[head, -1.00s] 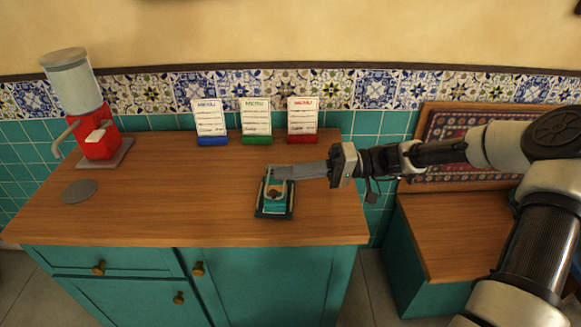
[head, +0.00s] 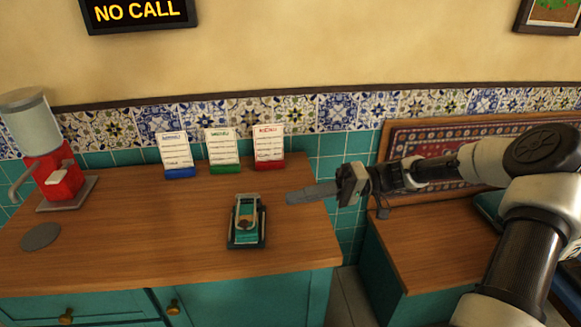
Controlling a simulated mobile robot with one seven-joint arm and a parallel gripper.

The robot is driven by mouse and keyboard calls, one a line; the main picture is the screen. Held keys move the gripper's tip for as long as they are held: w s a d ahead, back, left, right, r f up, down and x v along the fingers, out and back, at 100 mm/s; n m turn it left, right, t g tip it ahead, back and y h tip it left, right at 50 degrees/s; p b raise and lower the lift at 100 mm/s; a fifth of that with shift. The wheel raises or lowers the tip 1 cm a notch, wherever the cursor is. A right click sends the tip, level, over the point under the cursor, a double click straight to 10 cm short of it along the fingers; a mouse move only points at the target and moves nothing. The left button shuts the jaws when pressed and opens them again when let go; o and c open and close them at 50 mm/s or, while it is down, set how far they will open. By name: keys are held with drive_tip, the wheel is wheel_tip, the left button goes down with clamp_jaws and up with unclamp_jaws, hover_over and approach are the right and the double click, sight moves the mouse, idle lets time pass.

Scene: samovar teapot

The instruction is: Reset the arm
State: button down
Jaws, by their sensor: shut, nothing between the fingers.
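My gripper (head: 290,198) is shut and empty in the head view. Its fingers point left and are over the right part of the wooden counter (head: 140,245). A small teal object with a light frame (head: 247,222) stands on a dark base on the counter, to the left of and below my fingertips in the picture. My gripper is apart from it. My arm reaches in from the right side.
A red dispenser (head: 58,180) with a clear top stands at the left, near a grey disc (head: 41,236). Blue (head: 175,155), green (head: 222,150) and red (head: 269,147) menu cards stand along the back. A wooden bench (head: 430,235) is at the right. A NO CALL sign (head: 137,12) hangs above.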

drive_tip(key=s+a+m+h, duration=0.1)
drive_tip(key=s+a+h, duration=0.2)
drive_tip(key=s+h, duration=0.65)
drive_tip(key=s+d+r+m+t+h, duration=0.2)
drive_tip(key=r+h, duration=0.1)
drive_tip(key=r, duration=0.2)
drive_tip(key=s+d+r+m+t+h, duration=0.1)
drive_tip(key=s+d+r+t+h, duration=0.2)
drive_tip(key=r+h, duration=0.15)
drive_tip(key=s+d+r+m+t, duration=0.2)
drive_tip(key=s+d+t, duration=0.1)
drive_tip(key=s+d, duration=0.3)
wheel_tip(320, 180, up, 20)
drive_tip(key=a+p, duration=0.1)
drive_tip(key=p, duration=1.9)
drive_tip(key=shift+s, duration=0.25)
drive_tip(key=shift+a, duration=0.1)
